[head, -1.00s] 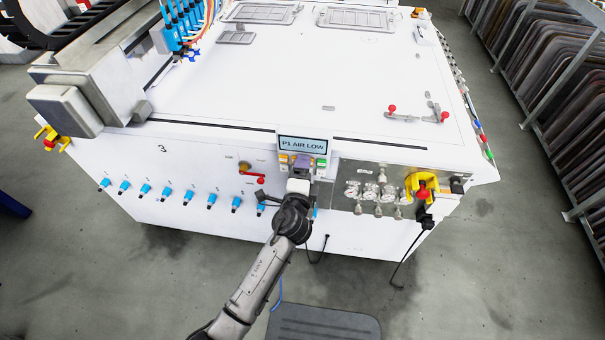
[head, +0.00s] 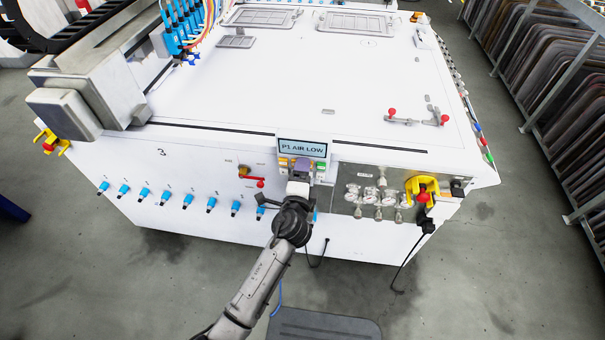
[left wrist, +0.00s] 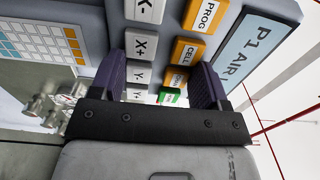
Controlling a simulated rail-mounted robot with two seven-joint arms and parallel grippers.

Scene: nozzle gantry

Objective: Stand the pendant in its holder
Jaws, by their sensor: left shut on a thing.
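The pendant (head: 303,148) is a grey box with a screen reading "P1 AIR LOW" and coloured keys, at the front top edge of the white machine in the head view. My left gripper (head: 300,171) is shut on it from the front. In the left wrist view the dark fingers of my left gripper (left wrist: 163,85) lie on either side of the key columns of the pendant (left wrist: 180,45), whose screen is at upper right. The pendant's back and lower end are hidden. I cannot make out its holder for certain. My right gripper is not in view.
Right of the pendant is a metal panel with gauges (head: 368,198) and a yellow bracket with a red knob (head: 422,190). A red-handled valve (head: 252,181) and a row of blue fittings (head: 163,195) are to the left. A black cable hangs below the panel's right end.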

